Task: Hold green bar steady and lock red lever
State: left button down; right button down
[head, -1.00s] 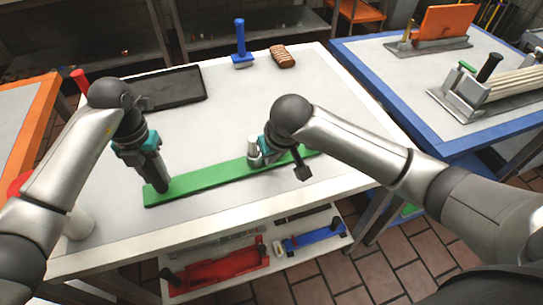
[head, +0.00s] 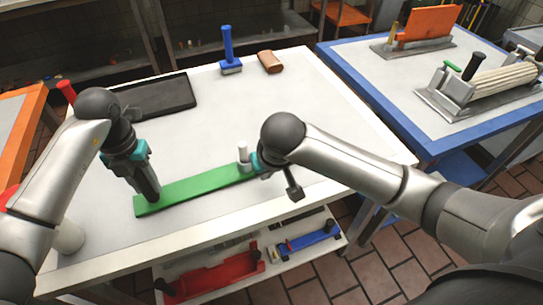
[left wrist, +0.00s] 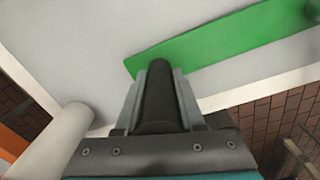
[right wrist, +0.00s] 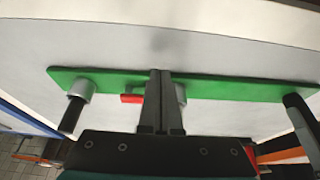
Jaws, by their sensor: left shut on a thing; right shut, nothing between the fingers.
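The green bar (head: 195,188) lies along the front of the white table. My left gripper (head: 152,196) is shut on a black upright handle (left wrist: 157,95) at the bar's left end. My right gripper (right wrist: 158,72) is shut and empty, close over the bar; my arm hides its fingertips in the head view. A short red lever (right wrist: 131,98) shows just left of its fingers in the right wrist view. I cannot tell whether they touch it. A silver post (right wrist: 181,93) is partly hidden by the fingers. A silver collar with a black rod (right wrist: 70,115) stands further left.
Red (head: 215,278) and blue (head: 310,240) parts lie on the shelf below. The middle of the table is clear.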

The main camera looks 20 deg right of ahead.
jog(key=v, duration=1)
jog(key=shift+w+d, duration=0.1)
pick_arm(q)
jog(key=shift+c, duration=1.8)
grip_release()
notch_tip(320, 180, up, 9)
jog(key=p, duration=0.8)
pick_arm(e)
notch_tip(320, 180, up, 8)
jog(key=shift+f, duration=0.15)
pick_arm(q)
jog(key=o, duration=0.4)
jog(key=shift+c, duration=0.2)
